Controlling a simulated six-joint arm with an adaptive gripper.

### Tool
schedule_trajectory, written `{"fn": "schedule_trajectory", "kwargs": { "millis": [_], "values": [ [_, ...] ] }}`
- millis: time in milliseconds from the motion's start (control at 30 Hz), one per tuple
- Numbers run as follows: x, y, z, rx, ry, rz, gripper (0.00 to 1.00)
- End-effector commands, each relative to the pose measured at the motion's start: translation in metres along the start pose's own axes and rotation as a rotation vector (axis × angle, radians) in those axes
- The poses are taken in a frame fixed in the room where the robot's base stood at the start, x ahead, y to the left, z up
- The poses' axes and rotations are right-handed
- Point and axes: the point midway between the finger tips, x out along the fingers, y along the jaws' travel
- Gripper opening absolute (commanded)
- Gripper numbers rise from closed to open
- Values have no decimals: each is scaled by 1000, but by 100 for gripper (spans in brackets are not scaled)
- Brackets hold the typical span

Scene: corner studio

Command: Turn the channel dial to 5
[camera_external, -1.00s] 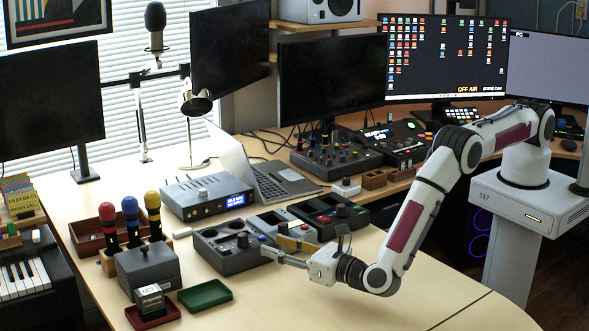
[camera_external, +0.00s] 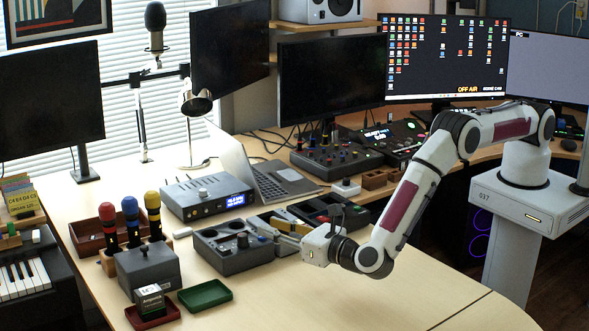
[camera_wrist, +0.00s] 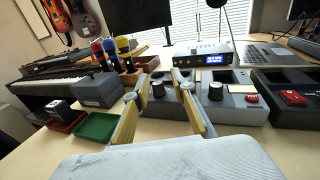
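I cannot tell which knob is the channel dial, as no label is readable. A third black knob (camera_wrist: 215,91) stands on the lighter panel to the right. My gripper (camera_wrist: 160,75) is open and empty, its yellow-sided fingers spread.
A grey unit with a blue display (camera_external: 207,197) stands behind. Red, blue and yellow-topped handles (camera_external: 131,222), a grey block (camera_external: 147,268) and a green tray (camera_external: 205,294) are at left. The front table is clear.

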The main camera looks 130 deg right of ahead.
Motion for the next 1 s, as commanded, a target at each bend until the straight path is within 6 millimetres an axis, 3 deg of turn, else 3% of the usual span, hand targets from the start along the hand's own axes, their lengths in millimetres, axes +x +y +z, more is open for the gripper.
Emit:
{"fn": "schedule_trajectory", "kwargs": {
  "millis": [1000],
  "values": [
    [24, -4, 16, -996, 155, 55, 26]
  ]
}}
